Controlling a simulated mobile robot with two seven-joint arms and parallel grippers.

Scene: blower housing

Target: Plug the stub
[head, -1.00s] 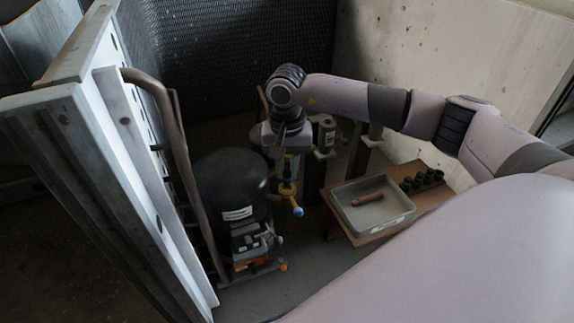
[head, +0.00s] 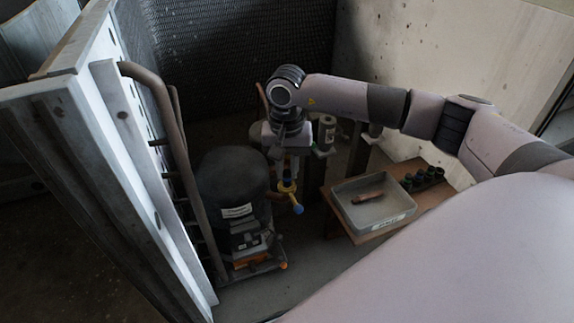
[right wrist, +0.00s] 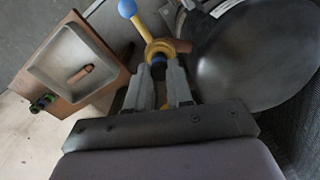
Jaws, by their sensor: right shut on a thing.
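A yellow ring-shaped plug piece (right wrist: 151,49) with a dark centre and a lever ending in a blue ball (right wrist: 128,8) sits between the fingertips of my right gripper (right wrist: 160,72). My right gripper is shut on it; in the head view the yellow piece (head: 287,187) hangs just below the fingers. A short copper-brown stub (right wrist: 182,46) shows right beside the yellow ring, against the black dome (head: 232,178). I cannot tell whether the ring is around the stub's end or only touching it. My left gripper is not in view.
A grey tray (head: 345,207) with a loose brown cylinder (head: 368,197) stands on a wooden board at right. Several dark green-topped caps (head: 420,180) stand beside it. A bent pipe rail (head: 180,150) and pale panel (head: 130,150) stand at left.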

